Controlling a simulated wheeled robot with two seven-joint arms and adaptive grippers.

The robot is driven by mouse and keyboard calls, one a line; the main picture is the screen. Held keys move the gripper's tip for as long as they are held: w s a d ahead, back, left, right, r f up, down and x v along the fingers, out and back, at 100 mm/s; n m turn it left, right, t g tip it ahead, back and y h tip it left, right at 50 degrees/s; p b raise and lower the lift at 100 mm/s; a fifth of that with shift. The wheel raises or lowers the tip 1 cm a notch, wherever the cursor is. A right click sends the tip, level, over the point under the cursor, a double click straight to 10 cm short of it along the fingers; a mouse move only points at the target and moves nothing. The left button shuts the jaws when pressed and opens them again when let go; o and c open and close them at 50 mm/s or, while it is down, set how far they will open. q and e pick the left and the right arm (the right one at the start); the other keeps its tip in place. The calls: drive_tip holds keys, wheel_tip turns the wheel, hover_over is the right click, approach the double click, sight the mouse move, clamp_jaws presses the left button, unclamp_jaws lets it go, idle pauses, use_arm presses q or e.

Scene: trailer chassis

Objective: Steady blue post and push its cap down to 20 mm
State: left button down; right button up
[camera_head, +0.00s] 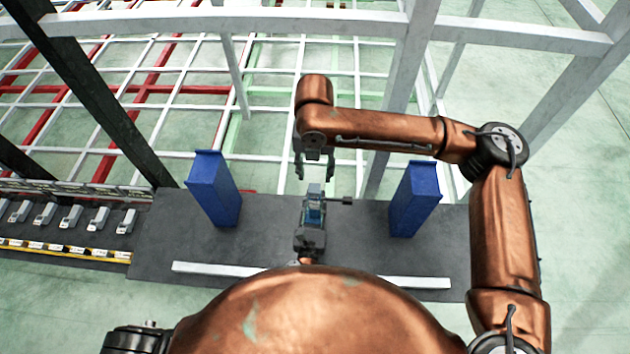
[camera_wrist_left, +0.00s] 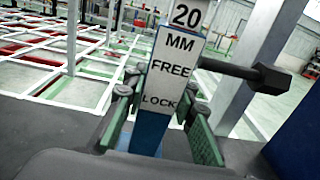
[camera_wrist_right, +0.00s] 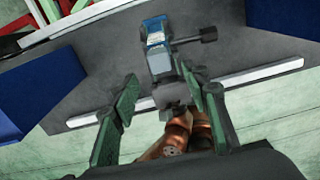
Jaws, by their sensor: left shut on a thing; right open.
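The blue post (camera_head: 315,214) stands upright on the dark table between two larger blue blocks, with a grey cap (camera_head: 314,190) on top. In the left wrist view, its pale plate (camera_wrist_left: 172,75) reads "MM FREE LOCK", with "20" above on the grey top piece (camera_wrist_left: 187,16). A dark side knob (camera_wrist_left: 262,77) sticks out to the right. My left gripper (camera_wrist_left: 165,122) is shut around the post, one green-padded finger on each side. My right gripper (camera_head: 314,171) is open and empty, pointing down above the post in the right wrist view (camera_wrist_right: 166,105).
Blue blocks stand left (camera_head: 214,190) and right (camera_head: 414,199) of the post. A pale bar (camera_head: 400,281) lies along the near table (camera_head: 165,238). Frame beams (camera_head: 405,60) rise behind my right arm. A row of small grey parts (camera_head: 70,216) lies at left.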

use_arm(q)
drive_tip(key=shift+s+a+f, duration=0.1)
drive_tip(key=shift+f, duration=0.25)
use_arm(e)
drive_tip(key=shift+r, duration=2.3)
